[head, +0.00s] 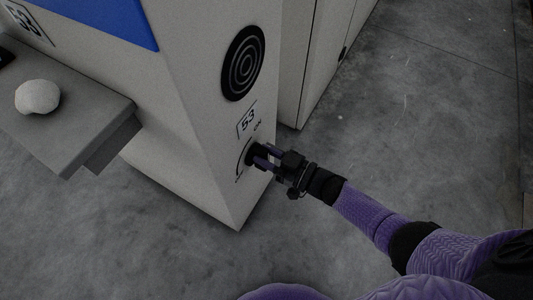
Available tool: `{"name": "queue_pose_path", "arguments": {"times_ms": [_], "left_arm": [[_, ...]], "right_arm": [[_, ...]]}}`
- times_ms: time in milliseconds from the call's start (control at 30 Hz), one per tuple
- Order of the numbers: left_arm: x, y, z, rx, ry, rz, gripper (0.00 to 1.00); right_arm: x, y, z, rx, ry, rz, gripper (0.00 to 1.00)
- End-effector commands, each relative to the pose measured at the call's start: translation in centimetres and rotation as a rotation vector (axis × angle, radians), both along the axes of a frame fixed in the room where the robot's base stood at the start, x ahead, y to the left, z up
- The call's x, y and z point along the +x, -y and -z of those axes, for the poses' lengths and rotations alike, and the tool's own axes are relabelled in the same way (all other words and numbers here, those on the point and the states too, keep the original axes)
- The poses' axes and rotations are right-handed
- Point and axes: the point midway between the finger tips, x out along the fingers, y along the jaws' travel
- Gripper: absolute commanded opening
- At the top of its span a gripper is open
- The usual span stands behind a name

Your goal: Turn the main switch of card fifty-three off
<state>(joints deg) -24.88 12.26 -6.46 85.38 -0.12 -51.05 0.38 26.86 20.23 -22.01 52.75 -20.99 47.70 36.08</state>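The card machine marked 53 (190,120) stands at the upper left as a pale cabinet. On its right-hand face are a round black ringed disc (243,63), a 53 label (246,121) and, below that, the main switch (250,156) with a curved scale and "ON" lettering. My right gripper (261,158) reaches in from the right with its fingers at the switch. The fingers cover much of the switch, so its handle position and whether they grip it cannot be made out. My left gripper is out of the picture.
A grey shelf (75,135) juts from the machine at left, with a round whitish lump (37,96) on it. Another pale cabinet (325,50) stands behind. The concrete floor (430,120) at right is clear.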

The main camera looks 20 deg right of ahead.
Motion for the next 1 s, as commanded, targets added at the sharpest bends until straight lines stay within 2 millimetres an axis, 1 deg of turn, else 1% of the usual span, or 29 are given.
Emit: {"name": "queue_pose_path", "arguments": {"times_ms": [267, 467, 667, 1000], "left_arm": [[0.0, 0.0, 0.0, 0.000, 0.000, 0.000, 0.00], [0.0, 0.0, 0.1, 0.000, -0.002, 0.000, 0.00], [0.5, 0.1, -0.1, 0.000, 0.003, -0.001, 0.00], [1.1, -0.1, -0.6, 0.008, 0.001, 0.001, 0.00]], "right_arm": [[0.0, 0.0, 0.0, -0.002, 0.000, 0.000, 0.00], [-0.1, -0.1, 0.0, -0.036, 0.028, 0.000, 0.00], [-0.3, -0.3, 0.1, -0.134, 0.103, 0.000, 0.00], [-0.7, -0.8, 0.4, -0.384, 0.298, 0.000, 0.00]]}}
